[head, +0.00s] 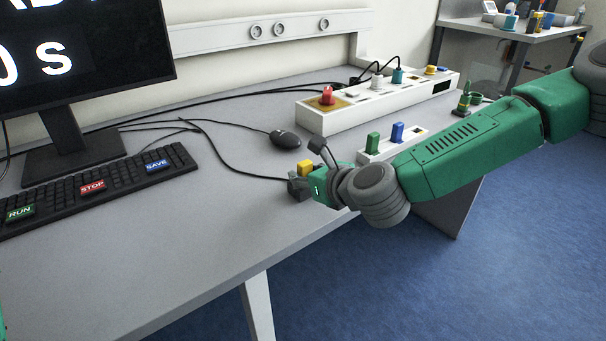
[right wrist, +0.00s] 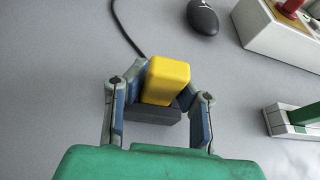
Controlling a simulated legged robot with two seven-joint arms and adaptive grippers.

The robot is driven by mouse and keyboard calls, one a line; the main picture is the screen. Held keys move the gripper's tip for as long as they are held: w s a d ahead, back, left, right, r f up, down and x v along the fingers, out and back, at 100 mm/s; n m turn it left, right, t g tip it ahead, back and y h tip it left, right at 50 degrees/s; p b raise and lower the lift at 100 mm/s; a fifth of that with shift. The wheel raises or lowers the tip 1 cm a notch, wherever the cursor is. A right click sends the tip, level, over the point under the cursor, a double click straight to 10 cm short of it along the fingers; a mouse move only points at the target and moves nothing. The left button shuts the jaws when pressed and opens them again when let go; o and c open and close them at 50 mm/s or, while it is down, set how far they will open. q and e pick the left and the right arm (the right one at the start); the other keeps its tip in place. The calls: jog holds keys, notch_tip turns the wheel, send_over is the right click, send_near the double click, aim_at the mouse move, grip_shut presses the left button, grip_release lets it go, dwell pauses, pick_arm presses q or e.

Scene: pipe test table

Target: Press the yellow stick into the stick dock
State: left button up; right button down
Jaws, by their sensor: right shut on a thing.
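The yellow stick (head: 305,167) is held in my right gripper (head: 303,184), above the table near its front edge. In the right wrist view the yellow stick (right wrist: 166,80) shows between the two fingers (right wrist: 158,112), tilted slightly, with a dark grey block at its lower end. My right arm hides part of the dock's front. The dock's edge also shows in the right wrist view (right wrist: 275,122). My left gripper is not visible.
A long white panel (head: 350,118) with a red knob (head: 327,96) and plugs stands behind the dock. A black mouse (head: 285,139) and its cable lie left of it. A keyboard (head: 95,190) and monitor (head: 80,50) are at left. The table's front left is clear.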

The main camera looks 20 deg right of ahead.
jog(key=shift+f, duration=0.15)
jog(key=c, duration=1.3)
grip_release()
jog(key=shift+s+f, duration=0.1)
jog(key=v, duration=1.2)
jog(key=shift+d, duration=0.1)
